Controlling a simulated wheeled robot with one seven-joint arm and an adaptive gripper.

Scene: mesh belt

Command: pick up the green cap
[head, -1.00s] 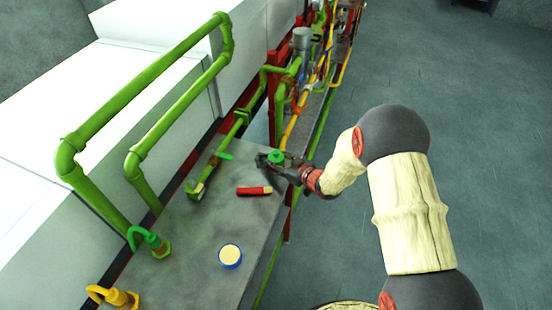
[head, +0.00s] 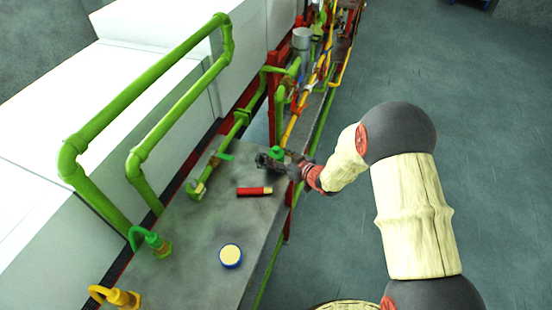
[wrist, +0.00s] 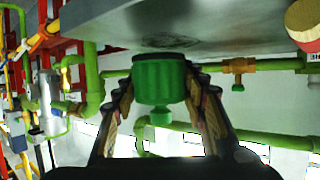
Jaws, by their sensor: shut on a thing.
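The green cap (wrist: 160,80) is a ribbed green cylinder with a small knob, held between the two fingers of my gripper (wrist: 160,95) in the wrist view. In the head view, the green cap (head: 277,153) shows at my gripper (head: 272,162), over the far part of the grey bench top. My gripper is shut on the cap, with a finger on each side of it. In the head view the dark fingers partly hide the cap's lower part. I cannot tell exactly how far the cap is from the bench top.
A red cylinder with a pale end (head: 254,191) lies on the grey bench (head: 205,235). A round blue-rimmed, pale-topped thing (head: 231,255) stands nearer. Green pipes (head: 140,95) rise along the left, and yellow and green piping stands behind my gripper.

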